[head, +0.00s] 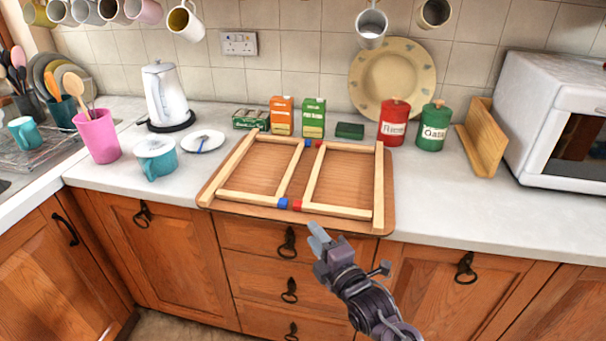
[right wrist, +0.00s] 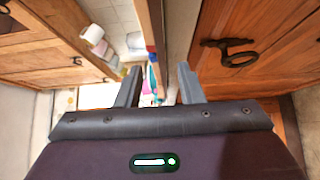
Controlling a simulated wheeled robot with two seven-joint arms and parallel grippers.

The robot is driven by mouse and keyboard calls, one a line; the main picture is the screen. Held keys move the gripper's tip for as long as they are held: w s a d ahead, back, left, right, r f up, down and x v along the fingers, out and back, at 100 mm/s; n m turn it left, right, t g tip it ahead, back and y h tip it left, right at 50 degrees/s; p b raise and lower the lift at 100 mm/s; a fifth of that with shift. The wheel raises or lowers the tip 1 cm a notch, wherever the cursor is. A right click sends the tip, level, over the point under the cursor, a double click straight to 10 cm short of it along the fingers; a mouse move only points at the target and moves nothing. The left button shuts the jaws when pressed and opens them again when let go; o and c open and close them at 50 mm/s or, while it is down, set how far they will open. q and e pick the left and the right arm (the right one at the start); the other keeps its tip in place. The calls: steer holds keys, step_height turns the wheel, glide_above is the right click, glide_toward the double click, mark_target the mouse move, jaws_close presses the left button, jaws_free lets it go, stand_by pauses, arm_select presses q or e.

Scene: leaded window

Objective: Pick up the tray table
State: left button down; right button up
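The tray table (head: 222,203) lies flat on the counter in the head view. It is a brown wooden board with rounded corners, and pale wooden bars form two frames on it, with blue and red blocks at the middle. Its front edge is at the counter's front edge. My right gripper (head: 318,232) is just in front of and below that edge, before the drawers, and not visibly touching it. In the right wrist view my right gripper (right wrist: 160,88) has its two fingers apart with no object clearly held. My left gripper is not in view.
Behind the tray stand an orange box (head: 282,116), a green box (head: 313,118), a red canister (head: 393,122) and a green canister (head: 433,126). A teal mug (head: 157,160) and white saucer (head: 203,141) are at its left. The counter right of it (head: 450,195) is clear.

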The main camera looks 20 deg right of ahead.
mark_target(303, 224)
steer(key=w, duration=0.2)
steer(key=w+a+p, duration=0.1)
steer(key=w, duration=0.2)
steer(key=shift+w+a, duration=0.1)
steer(key=shift+w+f, duration=0.15)
steer(key=shift+w, duration=0.1)
steer(key=shift+s, duration=0.1)
jaws_close()
steer(key=shift+r, duration=0.25)
